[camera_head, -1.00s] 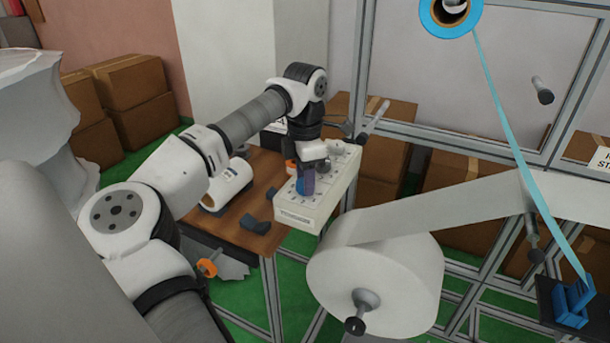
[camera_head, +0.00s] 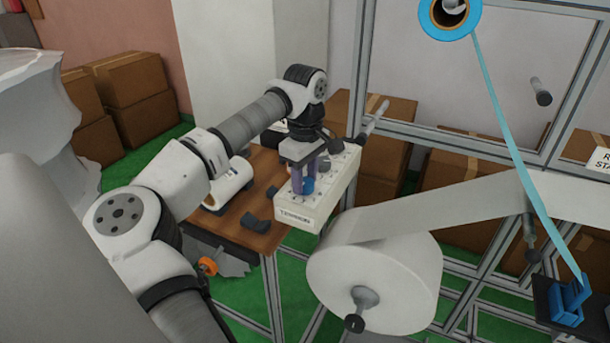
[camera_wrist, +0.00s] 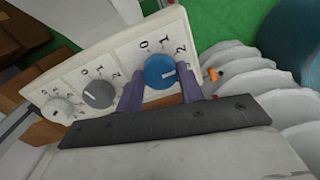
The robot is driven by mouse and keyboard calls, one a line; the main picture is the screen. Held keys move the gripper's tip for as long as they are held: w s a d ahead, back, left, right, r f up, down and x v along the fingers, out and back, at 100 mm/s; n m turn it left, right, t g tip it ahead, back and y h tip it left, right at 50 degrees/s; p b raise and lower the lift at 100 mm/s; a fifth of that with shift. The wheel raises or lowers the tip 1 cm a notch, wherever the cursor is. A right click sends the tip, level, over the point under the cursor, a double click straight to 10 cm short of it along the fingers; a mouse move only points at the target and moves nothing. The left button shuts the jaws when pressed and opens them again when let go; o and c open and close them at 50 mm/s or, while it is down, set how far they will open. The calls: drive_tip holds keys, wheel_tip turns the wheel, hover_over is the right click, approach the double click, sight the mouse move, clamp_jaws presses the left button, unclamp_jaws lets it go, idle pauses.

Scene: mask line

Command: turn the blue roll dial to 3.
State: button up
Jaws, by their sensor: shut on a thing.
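The blue roll dial (camera_wrist: 157,71) is on the sloped face of the white control box (camera_head: 305,213), at the end nearest the TENSION label. In the wrist view, 0, 1 and 2 show around it. Its white pointer mark points right, below the 2, towards one finger; any 3 is hidden. My gripper (camera_wrist: 161,80) is shut on the blue dial, one purple finger on each side. The head view also shows my gripper (camera_head: 307,180) at the dial, with a bit of blue (camera_head: 309,185) between the fingers.
A grey dial (camera_wrist: 97,94) and a white dial (camera_wrist: 58,109) sit beside the blue one. The box stands by a wooden table (camera_head: 233,222) with a white roll (camera_head: 232,188). A large white roll (camera_head: 372,270) and metal frame stand to the right.

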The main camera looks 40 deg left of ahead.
sight(306, 182)
drive_tip(key=shift+m, duration=1.9)
drive_tip(key=o, duration=1)
wheel_tip(306, 182, up, 14)
drive_tip(key=shift+f+b, duration=0.1)
drive_tip(key=shift+b, duration=0.8)
drive_tip(key=shift+d, duration=0.1)
